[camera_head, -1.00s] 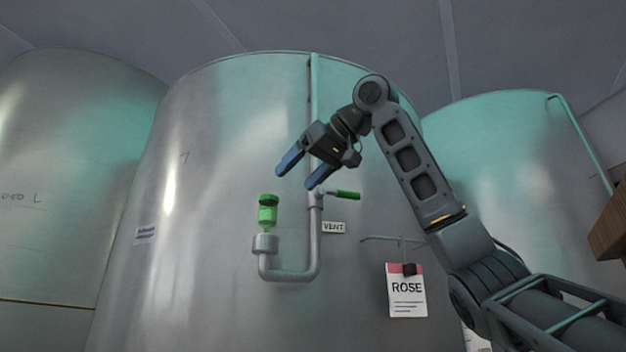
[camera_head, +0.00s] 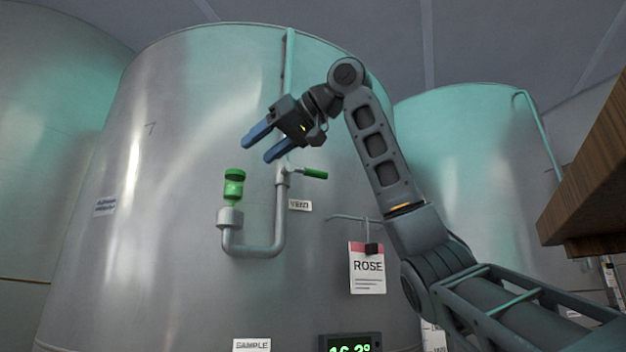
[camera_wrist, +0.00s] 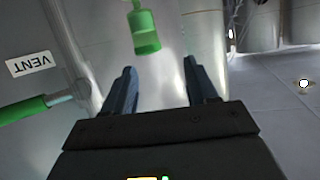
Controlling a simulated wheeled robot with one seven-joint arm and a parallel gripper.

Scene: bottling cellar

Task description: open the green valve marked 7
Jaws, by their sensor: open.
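A valve with a green lever handle (camera_head: 315,174) sits on a grey pipe (camera_head: 279,225) on the front of a large steel tank. The handle points right, roughly level, just above a VENT label (camera_head: 300,205). I see no 7 on the valve; a faint 7 (camera_head: 151,128) is on the tank wall. My gripper (camera_head: 256,150) is open and empty, up and left of the handle in the head view. In the wrist view the green handle (camera_wrist: 22,110) is at the left, outside my open fingers (camera_wrist: 159,66), near the upside-down VENT label (camera_wrist: 33,65).
A green transparent vessel (camera_head: 234,188) stands on the pipe's left end. A ROSE card (camera_head: 367,268) hangs to the right. Below are a SAMPLE label (camera_head: 252,345) and a green-digit display (camera_head: 350,344). A wooden edge (camera_head: 590,190) juts in at right. Other tanks stand on both sides.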

